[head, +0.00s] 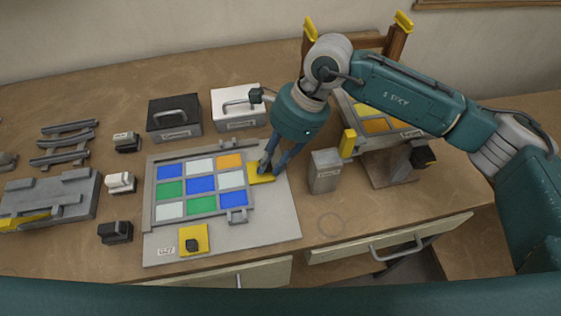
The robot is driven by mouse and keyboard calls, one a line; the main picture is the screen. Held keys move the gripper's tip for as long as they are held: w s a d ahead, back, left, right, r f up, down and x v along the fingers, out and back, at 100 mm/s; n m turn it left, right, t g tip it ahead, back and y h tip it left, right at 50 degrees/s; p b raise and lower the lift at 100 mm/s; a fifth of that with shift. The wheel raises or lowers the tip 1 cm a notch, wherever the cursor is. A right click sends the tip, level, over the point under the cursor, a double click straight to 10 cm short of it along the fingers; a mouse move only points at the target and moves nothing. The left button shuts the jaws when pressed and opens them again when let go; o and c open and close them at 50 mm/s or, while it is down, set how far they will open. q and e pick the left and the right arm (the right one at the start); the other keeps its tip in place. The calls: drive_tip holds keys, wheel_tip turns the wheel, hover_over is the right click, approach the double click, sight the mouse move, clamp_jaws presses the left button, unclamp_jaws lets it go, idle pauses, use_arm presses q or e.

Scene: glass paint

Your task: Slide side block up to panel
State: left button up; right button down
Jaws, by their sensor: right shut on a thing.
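The glass panel (201,185), a grid of blue, green, white and orange panes in a grey frame, lies on a light grey board (275,222). A yellow side block (261,179) lies flat at the panel's right edge, by the upper right panes. It looks very close to the frame; I cannot tell whether they touch. My right gripper (267,170) points down and is shut on this block, hiding part of it. A second yellow block (201,231) with a dark knob lies on the board below the panel, apart from it. My left gripper is not in view.
A grey metal block (325,172) stands right of the board. Black (174,122) and white (232,97) handled boxes stand behind. Small handled blocks (120,182) line the left side. A stand with a tilted coloured panel (378,125) is behind my right arm.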

drive_tip(key=shift+w+a+r, duration=0.3)
drive_tip(key=shift+r, duration=0.1)
drive_tip(key=c, duration=1.7)
unclamp_jaws()
drive_tip(key=shift+a+f, duration=0.1)
drive_tip(key=shift+a, duration=0.05)
drive_tip(key=shift+f, duration=0.15)
drive_tip(key=v, duration=1.2)
drive_tip(key=shift+s, duration=0.15)
